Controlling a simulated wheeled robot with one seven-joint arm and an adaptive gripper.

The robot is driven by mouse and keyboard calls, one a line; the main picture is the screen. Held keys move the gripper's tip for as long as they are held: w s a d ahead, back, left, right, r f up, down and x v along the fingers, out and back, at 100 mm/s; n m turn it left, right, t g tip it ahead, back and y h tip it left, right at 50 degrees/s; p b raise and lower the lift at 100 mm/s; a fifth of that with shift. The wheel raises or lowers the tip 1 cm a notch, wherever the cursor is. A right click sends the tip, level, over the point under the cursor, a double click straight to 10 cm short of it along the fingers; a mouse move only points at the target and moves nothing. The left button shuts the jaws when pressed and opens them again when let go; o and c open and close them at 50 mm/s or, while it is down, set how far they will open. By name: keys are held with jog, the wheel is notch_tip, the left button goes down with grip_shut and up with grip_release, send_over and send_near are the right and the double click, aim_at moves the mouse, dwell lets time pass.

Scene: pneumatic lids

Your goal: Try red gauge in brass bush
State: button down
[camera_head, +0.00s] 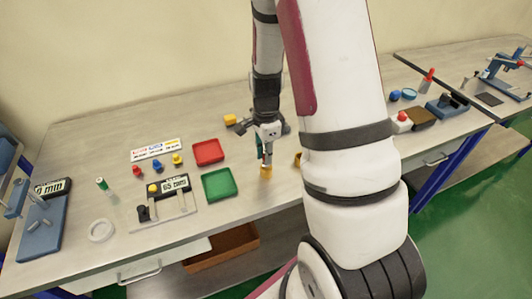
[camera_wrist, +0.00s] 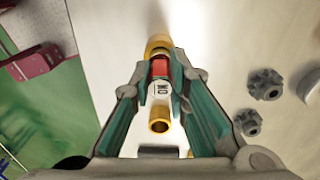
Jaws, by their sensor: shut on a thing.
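My gripper (camera_wrist: 160,85) is shut on the red gauge (camera_wrist: 160,68), which shows in the wrist view as a red band and a white body with a dark "NO" marking. A brass bush (camera_wrist: 158,45) lies directly beyond the red band. They appear to touch or overlap, but I cannot tell whether the gauge end is inside the bush. A second brass-coloured tube (camera_wrist: 159,121) with an open end shows between the fingers, nearer the camera. In the head view my gripper (camera_head: 266,152) points down over a brass piece (camera_head: 266,172) on the bench.
A green tray (camera_head: 203,198) and a red tray (camera_head: 195,154) are left of my gripper. A labelled fixture (camera_head: 165,214) and a green-topped gauge (camera_head: 103,185) stand farther left. Dark toothed knobs (camera_wrist: 266,84) lie right in the wrist view. My arm hides part of the bench.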

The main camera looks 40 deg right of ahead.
jog(key=shift+r+p, duration=0.3)
jog(key=shift+r, duration=0.1)
dwell(4.1)
jog(key=shift+r+p, duration=0.9)
jog(key=shift+r, duration=1.5)
jog(key=shift+d, duration=0.1)
